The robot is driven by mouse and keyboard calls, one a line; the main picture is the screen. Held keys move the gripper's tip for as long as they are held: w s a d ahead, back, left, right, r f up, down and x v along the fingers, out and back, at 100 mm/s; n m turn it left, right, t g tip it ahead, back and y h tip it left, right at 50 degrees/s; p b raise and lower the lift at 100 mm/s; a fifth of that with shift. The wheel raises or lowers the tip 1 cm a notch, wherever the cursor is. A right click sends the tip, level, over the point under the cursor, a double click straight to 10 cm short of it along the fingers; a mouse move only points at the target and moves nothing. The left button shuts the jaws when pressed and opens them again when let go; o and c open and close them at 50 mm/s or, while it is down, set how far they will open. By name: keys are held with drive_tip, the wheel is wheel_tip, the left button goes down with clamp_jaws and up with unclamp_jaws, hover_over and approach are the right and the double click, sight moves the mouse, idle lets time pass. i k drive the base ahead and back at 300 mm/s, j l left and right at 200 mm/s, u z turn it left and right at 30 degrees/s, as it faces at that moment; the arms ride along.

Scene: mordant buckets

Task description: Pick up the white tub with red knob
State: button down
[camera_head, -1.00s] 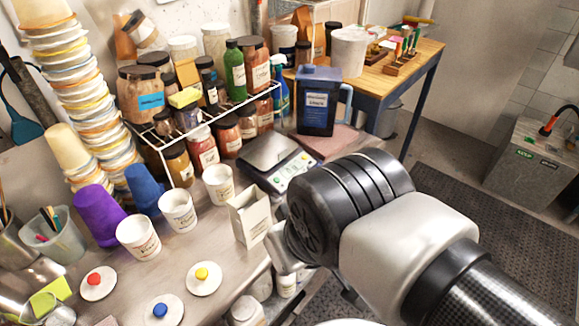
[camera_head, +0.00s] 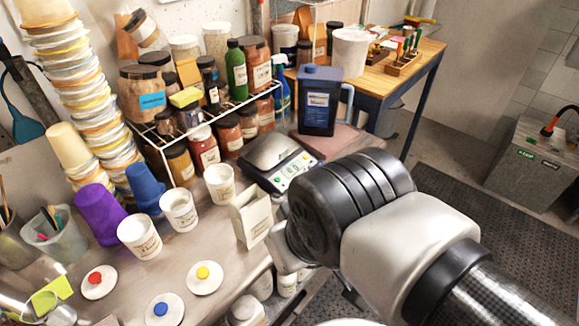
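A round white lid with a red knob (camera_head: 98,282) lies flat on the bench at the lower left. No tub shows under it that I can make out. Three open white tubs with handwritten labels stand behind it: the near tub (camera_head: 139,238), the middle tub (camera_head: 180,211) and the far tub (camera_head: 220,184). None of them carries a knob. A white lid with a yellow knob (camera_head: 204,277) and one with a blue knob (camera_head: 164,308) lie nearby. My arm fills the lower right, well right of the red-knobbed lid. My gripper's fingers cannot be made out.
A white paper carton (camera_head: 250,219) and a scale (camera_head: 274,162) stand between the tubs and my arm. A purple cup (camera_head: 99,214), a blue cup (camera_head: 145,187) and tall cup stacks (camera_head: 85,95) crowd the left. A wire rack (camera_head: 205,124) holds jars. Bare bench surrounds the lids.

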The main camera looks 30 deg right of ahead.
sight(138, 232)
drive_tip(key=i+l+u, duration=0.15)
drive_tip(key=i+u, duration=0.2)
drive_tip(key=i+l+u, duration=0.2)
drive_tip(key=u, duration=0.2)
